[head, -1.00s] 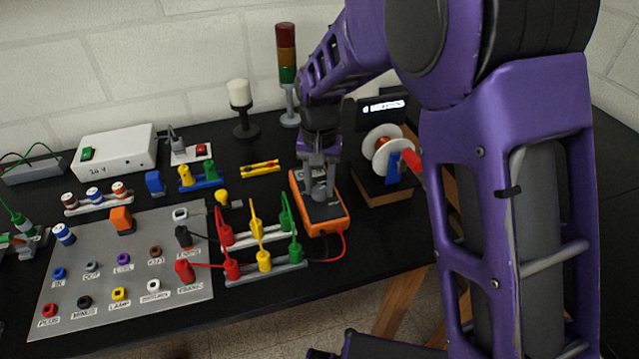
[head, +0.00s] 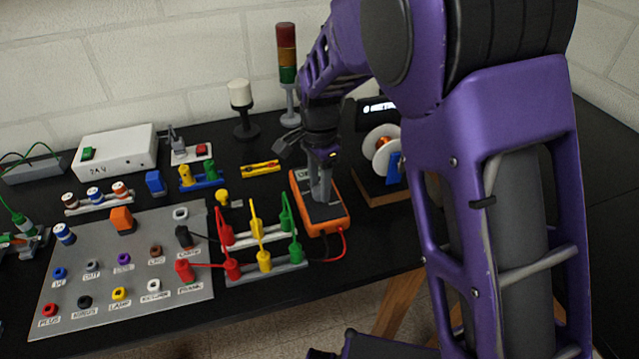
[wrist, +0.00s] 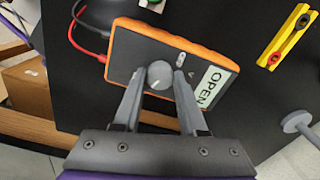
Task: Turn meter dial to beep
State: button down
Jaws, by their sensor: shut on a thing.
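The meter (head: 331,214) lies on the black bench in an orange case with a dark face. In the wrist view the meter (wrist: 122,62) shows a round grey dial (wrist: 160,75) and a light display that reads "OPEN" (wrist: 209,87). My gripper (wrist: 160,78) points down over the meter, with one finger on each side of the dial, shut on it. In the head view my gripper (head: 320,195) hides the dial. A red and a black lead (wrist: 88,35) run from one end of the meter.
Red, yellow and green plugs (head: 258,235) stand on a rack left of the meter. A signal tower (head: 287,60) stands behind. A labelled socket panel (head: 130,262) lies at left.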

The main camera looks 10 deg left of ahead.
jog(key=shift+m, duration=0.5)
jog(key=shift+c, duration=2.3)
grip_release()
notch_tip(320, 180, up, 17)
jog(key=shift+r, duration=0.2)
